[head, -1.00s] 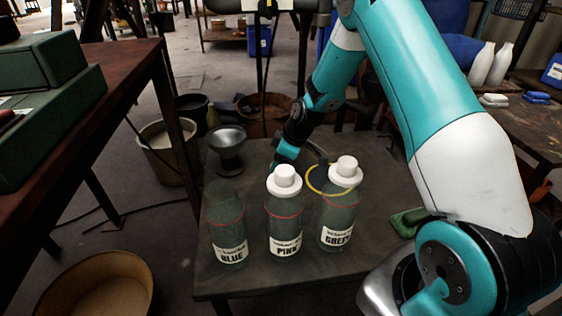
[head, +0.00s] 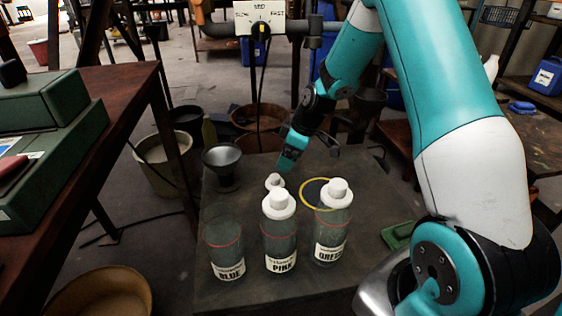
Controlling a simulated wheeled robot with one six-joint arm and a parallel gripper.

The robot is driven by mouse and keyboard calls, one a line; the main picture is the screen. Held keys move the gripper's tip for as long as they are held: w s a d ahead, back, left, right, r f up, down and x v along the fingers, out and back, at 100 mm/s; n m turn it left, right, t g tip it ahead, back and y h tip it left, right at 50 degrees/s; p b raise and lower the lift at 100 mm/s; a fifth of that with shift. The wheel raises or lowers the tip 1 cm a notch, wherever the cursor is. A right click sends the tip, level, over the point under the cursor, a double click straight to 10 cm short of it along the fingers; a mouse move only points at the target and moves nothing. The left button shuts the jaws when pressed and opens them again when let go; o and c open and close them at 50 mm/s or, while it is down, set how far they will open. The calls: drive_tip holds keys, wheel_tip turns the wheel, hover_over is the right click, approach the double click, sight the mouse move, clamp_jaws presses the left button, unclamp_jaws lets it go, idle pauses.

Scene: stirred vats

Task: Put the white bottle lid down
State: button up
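A small white lid (head: 275,181) shows just behind the pink-labelled bottle (head: 279,246), at or just above the dark table top. My gripper (head: 284,167) points down right above this lid. Its fingertips are small and partly hidden, so I cannot tell whether they grip the lid or are apart from it. The blue-labelled bottle (head: 225,246) has no lid. All three bottles stand upright in a row near the table's front.
A dark funnel-like cup (head: 222,163) stands at the table's (head: 300,294) back left. A yellow ring (head: 305,194) lies by the grey bottle. A green object (head: 397,236) is at the right edge. A dial panel (head: 260,19) stands behind. The table's right part is mostly free.

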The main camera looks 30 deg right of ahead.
drive_tip(key=s+a+r+g, duration=0.1)
drive_tip(key=s+a+r, duration=0.8)
drive_tip(key=a+r, duration=0.4)
drive_tip(key=s+a+r, duration=0.2)
drive_tip(key=s, duration=0.4)
drive_tip(key=s+a+r+m+g, duration=0.1)
drive_tip(key=s+a+r, duration=0.1)
drive_tip(key=s, duration=0.5)
drive_tip(key=s+a+r+m+g+y, duration=0.1)
drive_tip(key=s+a+r, duration=0.1)
drive_tip(key=s+a, duration=0.2)
drive_tip(key=s, duration=0.3)
drive_tip(key=shift+a+r, duration=0.25)
drive_tip(key=shift+r, duration=0.1)
